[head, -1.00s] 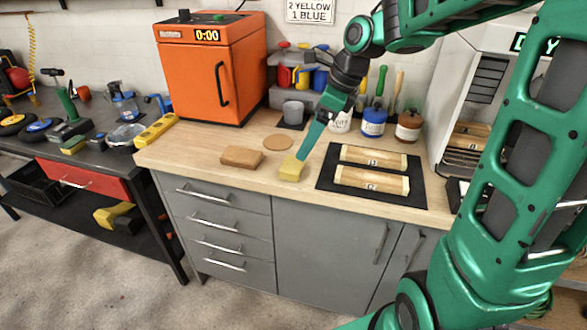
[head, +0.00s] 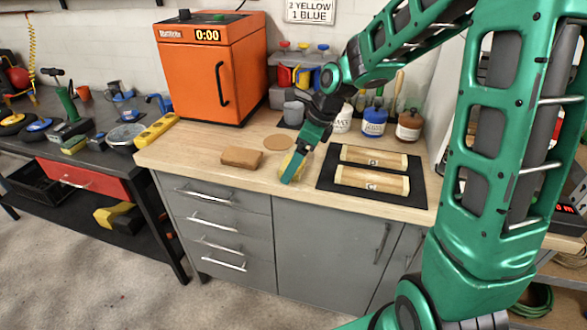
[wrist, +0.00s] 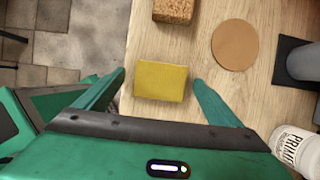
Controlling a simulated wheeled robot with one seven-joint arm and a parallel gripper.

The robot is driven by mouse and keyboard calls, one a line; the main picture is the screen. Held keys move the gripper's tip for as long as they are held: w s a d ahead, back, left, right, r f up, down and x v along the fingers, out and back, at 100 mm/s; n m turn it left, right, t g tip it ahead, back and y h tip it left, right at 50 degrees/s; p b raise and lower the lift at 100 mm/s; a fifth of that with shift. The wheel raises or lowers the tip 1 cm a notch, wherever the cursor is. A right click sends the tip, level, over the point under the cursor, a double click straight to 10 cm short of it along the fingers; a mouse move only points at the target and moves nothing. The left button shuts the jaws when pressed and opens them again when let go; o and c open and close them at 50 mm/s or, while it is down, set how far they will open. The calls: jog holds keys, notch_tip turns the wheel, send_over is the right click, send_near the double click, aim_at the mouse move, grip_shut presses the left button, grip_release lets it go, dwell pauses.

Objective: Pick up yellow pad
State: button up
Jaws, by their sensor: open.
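The yellow pad (wrist: 160,81) lies flat on the wooden worktop near its front edge. In the wrist view it sits between the two fingers of my gripper (wrist: 160,92), with a small gap on each side. In the head view my gripper (head: 291,170) points down over the pad and hides most of it; only a sliver of yellow (head: 286,163) shows. The gripper is open and holds nothing. I cannot tell exactly how high the fingertips are above the worktop.
A brown block (head: 241,157) lies left of the pad, and a round tan disc (head: 277,143) lies behind. A black mat (head: 418,196) with two wooden pieces is on the right. A grey cup, jars and an orange oven (head: 212,75) stand at the back.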

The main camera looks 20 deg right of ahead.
jog(key=c, duration=1.1)
jog(key=shift+c, duration=0.2)
jog(key=shift+r, duration=0.55)
jog(key=r, duration=0.2)
jog(key=a+r, duration=0.1)
jog(key=shift+s+r, duration=0.2)
jog(key=shift+r, duration=0.2)
jog(key=s+a+r, duration=0.4)
jog(key=a+r, duration=0.2)
jog(key=a, duration=0.3)
jog(key=shift+a, duration=0.4)
jog(key=shift+o, duration=0.5)
jog(key=shift+d, duration=0.15)
